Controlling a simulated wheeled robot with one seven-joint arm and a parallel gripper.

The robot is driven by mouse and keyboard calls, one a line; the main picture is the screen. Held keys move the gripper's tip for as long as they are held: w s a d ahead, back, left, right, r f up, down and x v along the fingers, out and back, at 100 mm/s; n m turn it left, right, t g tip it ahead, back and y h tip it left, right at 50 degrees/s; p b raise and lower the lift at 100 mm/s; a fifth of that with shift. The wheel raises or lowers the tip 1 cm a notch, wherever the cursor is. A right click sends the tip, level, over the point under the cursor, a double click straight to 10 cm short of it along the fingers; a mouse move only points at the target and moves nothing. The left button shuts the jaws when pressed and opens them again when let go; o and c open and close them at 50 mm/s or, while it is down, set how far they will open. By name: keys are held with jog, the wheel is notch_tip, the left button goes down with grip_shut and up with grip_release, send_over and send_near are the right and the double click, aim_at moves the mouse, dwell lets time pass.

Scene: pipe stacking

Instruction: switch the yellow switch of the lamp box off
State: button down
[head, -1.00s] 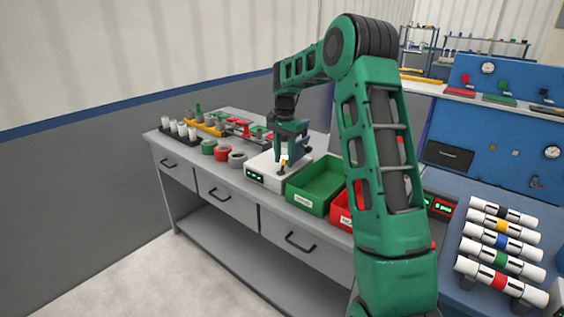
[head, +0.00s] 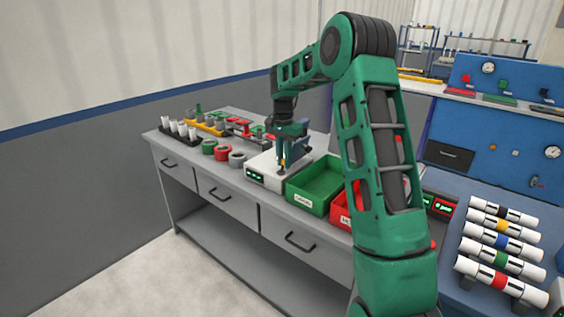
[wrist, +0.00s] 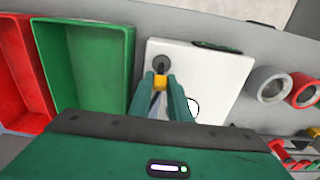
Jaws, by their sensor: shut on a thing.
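The lamp box is a white box (wrist: 222,75) with a dark strip with green marks on one edge. In the head view the lamp box (head: 258,173) stands on the grey bench, left of the green bin. Its yellow switch (wrist: 160,83) shows in the wrist view between my fingertips, beside a dark round base. My gripper (wrist: 161,85) is shut on the yellow switch. In the head view my gripper (head: 282,166) points down over the box and mostly hides the switch. A round white spot with a dark rim on the box is partly covered by a finger.
A green bin (head: 304,201) and a red bin (head: 341,221) stand right of the lamp box. Several rings, including a red ring (head: 221,153), lie to its left. A blue bench (head: 470,185) with several banded white pipes is at the right.

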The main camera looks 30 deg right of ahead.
jog(key=h, duration=0.1)
jog(key=a+t+h, duration=0.1)
jog(key=a+h, duration=0.1)
jog(key=h, duration=0.1)
jog(key=shift+s+a+r+t, duration=0.15)
jog(key=shift+s+a+t, duration=0.1)
jog(key=shift+t, duration=0.05)
jog(key=shift+s+a+f+t+h, duration=0.15)
jog(key=shift+a+t+h, duration=0.15)
jog(key=shift+h, duration=0.55)
jog(key=shift+s+a+f+t+h, duration=0.1)
jog(key=shift+a+t+h, duration=0.2)
jog(key=shift+h, duration=0.5)
jog(key=shift+s+a+f+t+h, duration=0.1)
jog(key=shift+s+a+t+h, duration=0.2)
jog(key=shift+h, duration=0.55)
jog(key=shift+w+a+f, duration=0.1)
jog(key=c, duration=1.6)
grip_release()
jog(key=shift+c, duration=0.2)
jog(key=v, duration=1)
jog(key=shift+a+r, duration=0.2)
jog(key=shift+a, duration=0.05)
